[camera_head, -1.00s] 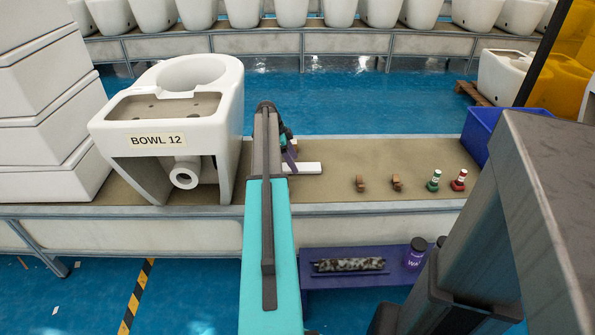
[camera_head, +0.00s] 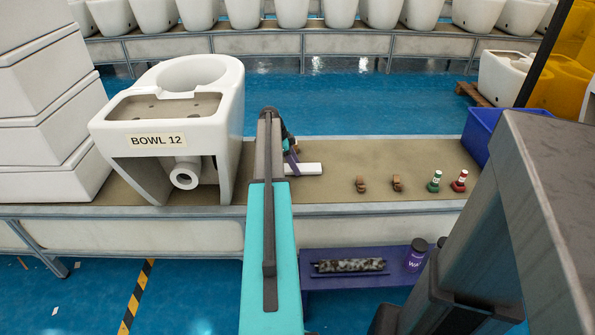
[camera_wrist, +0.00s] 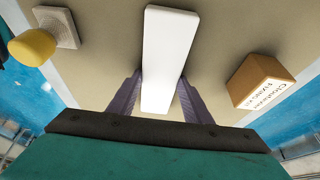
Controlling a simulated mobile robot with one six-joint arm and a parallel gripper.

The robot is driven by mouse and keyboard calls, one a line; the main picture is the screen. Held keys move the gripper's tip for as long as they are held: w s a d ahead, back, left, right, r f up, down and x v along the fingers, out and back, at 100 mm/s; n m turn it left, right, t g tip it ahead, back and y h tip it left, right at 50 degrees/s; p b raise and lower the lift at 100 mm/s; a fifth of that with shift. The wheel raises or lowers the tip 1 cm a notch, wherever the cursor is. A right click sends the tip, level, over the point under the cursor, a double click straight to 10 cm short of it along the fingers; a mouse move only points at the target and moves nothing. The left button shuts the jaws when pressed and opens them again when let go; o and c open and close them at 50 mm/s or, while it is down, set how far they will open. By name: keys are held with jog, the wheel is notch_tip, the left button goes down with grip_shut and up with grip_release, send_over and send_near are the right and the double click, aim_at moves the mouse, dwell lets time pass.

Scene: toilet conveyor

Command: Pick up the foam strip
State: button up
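The foam strip (camera_head: 306,169) is a white flat bar lying on the tan conveyor top, right of the bowl. In the wrist view the strip (camera_wrist: 164,55) runs away from me between two purple fingers. My gripper (camera_wrist: 160,84) is open, with one finger on each side of the strip. Whether the fingers touch it I cannot tell. In the head view my gripper (camera_head: 292,160) is at the strip's left end, and my arm partly hides that end.
The wrist view shows a yellow knob on a pale base (camera_wrist: 34,46) at left and a brown labelled box (camera_wrist: 258,82) at right. Bowl 12 (camera_head: 222,120) stands left.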

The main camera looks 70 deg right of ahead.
jog(key=shift+c, duration=1.3)
jog(key=shift+r, duration=0.1)
notch_tip(320, 180, up, 28)
jog(key=p, duration=0.2)
jog(key=shift+p, duration=0.3)
